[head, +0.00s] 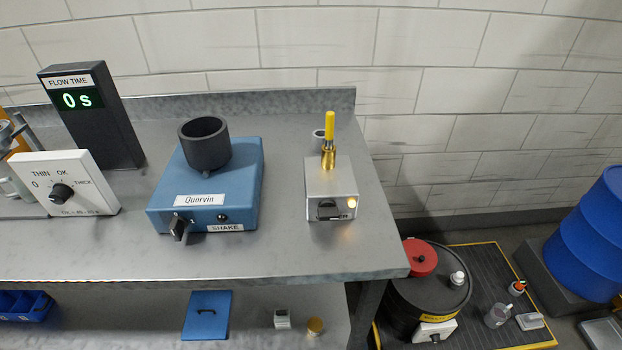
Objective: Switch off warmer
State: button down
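A small grey metal box (331,190) stands near the right end of the bench and looks like the warmer, though I cannot read a name on it. Its front has a dark knob (327,209) and a small lamp (351,202) that glows warm yellow. My gripper is not in the head view.
The grey bench (260,265) also holds a blue shaker (245,185) with a dark cup (204,143), a white dial box (65,183) and a black "0 s" display (92,118). A black drum (430,285) stands on the floor at right. The bench front is clear.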

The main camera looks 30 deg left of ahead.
aim_at(328, 210)
jog(key=z, duration=1.65)
jog(key=i, duration=0.1)
jog(key=u, duration=3.05)
jog(key=k, duration=0.85)
jog(key=u, duration=0.2)
jog(key=i, duration=0.9)
jog(key=z, duration=0.1)
